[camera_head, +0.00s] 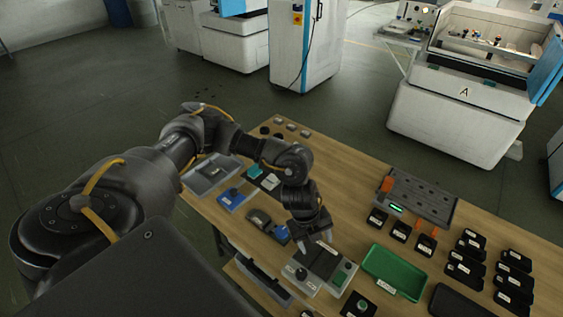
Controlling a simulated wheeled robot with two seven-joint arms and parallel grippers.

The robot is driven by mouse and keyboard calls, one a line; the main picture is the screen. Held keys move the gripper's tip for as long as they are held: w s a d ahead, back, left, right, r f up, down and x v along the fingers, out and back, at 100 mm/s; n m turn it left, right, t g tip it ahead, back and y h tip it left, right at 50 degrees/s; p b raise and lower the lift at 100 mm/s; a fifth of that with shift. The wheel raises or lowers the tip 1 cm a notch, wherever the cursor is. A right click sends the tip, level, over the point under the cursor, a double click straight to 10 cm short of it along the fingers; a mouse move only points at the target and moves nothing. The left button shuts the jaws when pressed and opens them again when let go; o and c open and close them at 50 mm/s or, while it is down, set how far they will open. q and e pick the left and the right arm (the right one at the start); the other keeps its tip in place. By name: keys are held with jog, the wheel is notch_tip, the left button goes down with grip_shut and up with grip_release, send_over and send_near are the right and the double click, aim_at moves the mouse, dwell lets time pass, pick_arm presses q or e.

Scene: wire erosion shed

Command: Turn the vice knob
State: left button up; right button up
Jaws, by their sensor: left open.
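A small grey fixture that looks like the vice (312,286) sits on the wooden table, with a dark top plate and a green block at its right. A dark round knob (301,274) shows at its left front. My left gripper (316,242) points down above the back of this fixture, with its fingers apart and nothing seen between them. The knob is in front of and slightly left of the fingertips, apart from them. My right gripper is out of the picture.
A green tray (395,272) stands just right of the fixture. Several black bins (465,268) fill the table's right side. A grey block with holes (424,199) stands behind. A blue-based part (231,198) and a grey part with a blue end (261,219) lie to the left.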

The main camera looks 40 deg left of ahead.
aim_at(281, 230)
pick_arm(q)
jog(key=a+r+n+g+y, duration=0.1)
jog(key=a+r+y, duration=0.2)
jog(key=a, duration=1)
jog(key=f, duration=0.3)
jog(key=f+p, duration=0.1)
jog(key=f, duration=0.6)
jog(key=shift+w+f+p, duration=0.3)
jog(key=shift+f, duration=0.05)
jog(key=c, duration=1)
jog(key=shift+o, duration=0.2)
